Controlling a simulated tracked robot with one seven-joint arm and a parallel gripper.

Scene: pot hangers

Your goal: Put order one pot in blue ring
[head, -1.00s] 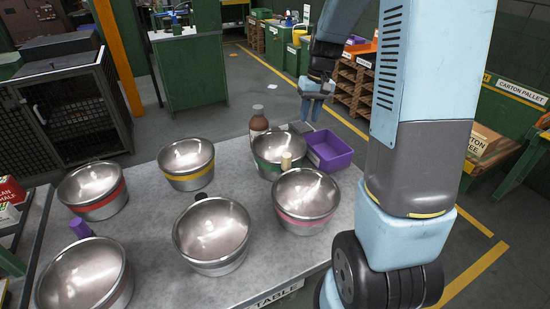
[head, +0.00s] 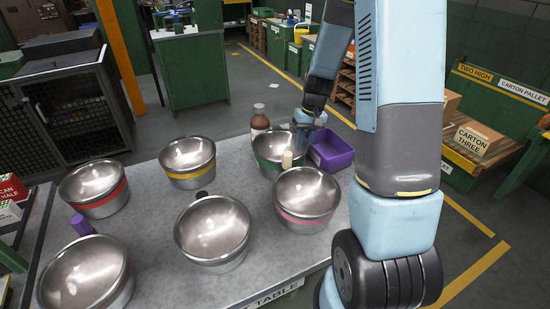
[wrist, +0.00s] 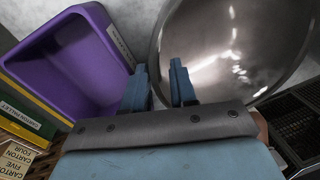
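Several steel pots stand on the grey table. The green-banded pot (head: 268,166) is at the back right; yellow-banded (head: 188,178), red-banded (head: 108,203) and pink-banded (head: 305,222) pots stand around it. Two more pots are at front centre (head: 212,228) and front left (head: 82,275). I see no "order one" label and no clear blue ring. My gripper (head: 308,142) is at the right rim of the green-banded pot. In the wrist view my gripper (wrist: 160,88) has its fingers apart, with a pot's rim (wrist: 230,50) showing between and beyond them. Contact is unclear.
A purple bin (head: 335,150) stands close right of the green-banded pot and fills the wrist view's left (wrist: 65,60). A brown bottle (head: 259,121) stands behind that pot. A cream peg (head: 287,159) and a purple peg (head: 82,225) stand among the pots.

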